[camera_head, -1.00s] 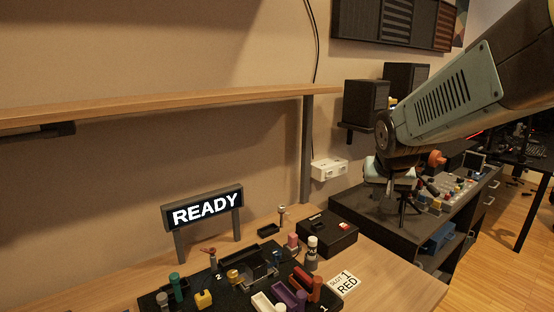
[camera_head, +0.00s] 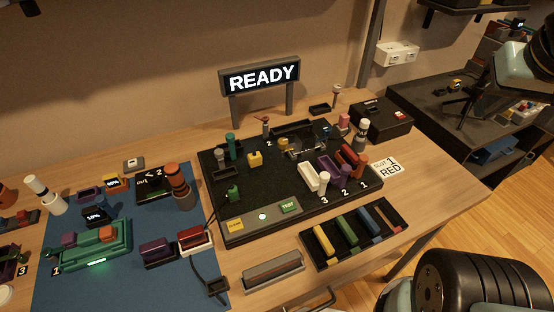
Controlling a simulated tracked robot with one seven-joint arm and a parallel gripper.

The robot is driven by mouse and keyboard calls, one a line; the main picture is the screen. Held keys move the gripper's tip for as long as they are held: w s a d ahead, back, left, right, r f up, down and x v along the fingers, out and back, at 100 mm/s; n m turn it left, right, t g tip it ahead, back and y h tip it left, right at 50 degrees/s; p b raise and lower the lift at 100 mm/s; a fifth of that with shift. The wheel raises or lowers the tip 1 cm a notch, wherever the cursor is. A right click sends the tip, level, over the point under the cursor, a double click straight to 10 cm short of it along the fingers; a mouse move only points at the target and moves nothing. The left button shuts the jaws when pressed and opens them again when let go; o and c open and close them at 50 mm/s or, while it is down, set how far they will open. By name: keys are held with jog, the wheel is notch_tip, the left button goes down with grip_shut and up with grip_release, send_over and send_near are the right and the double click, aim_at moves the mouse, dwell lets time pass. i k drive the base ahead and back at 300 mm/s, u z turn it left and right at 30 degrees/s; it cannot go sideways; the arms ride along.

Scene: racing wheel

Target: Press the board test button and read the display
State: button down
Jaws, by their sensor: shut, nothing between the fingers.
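The board (camera_head: 300,205) is a black panel on the wooden bench in the middle of the head view. A small green button marked TEST (camera_head: 289,206) sits at its front edge. A lit white round spot (camera_head: 262,216) and a yellow button (camera_head: 235,224) lie to its left; the yellow button's lettering is too small to read surely. The display (camera_head: 260,76) stands upright on two posts behind the board and reads READY in white. My gripper's fingers do not show; only parts of my arm appear at the right edge and bottom right, apart from the board.
Coloured blocks and pegs stand on the board. A tray of coloured bars (camera_head: 353,233) and a grey bar holder (camera_head: 273,271) lie in front. A blue mat (camera_head: 60,290) with parts is left. A SLOT 1 RED card (camera_head: 388,168) and a black box (camera_head: 381,117) are right.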

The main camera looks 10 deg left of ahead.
aim_at(289, 206)
jog(key=z, duration=1.45)
jog(key=i, duration=0.1)
jog(key=u, duration=2.95)
jog(key=k, duration=0.9)
jog(key=u, duration=0.2)
jog(key=i, duration=0.9)
jog(key=z, duration=0.1)
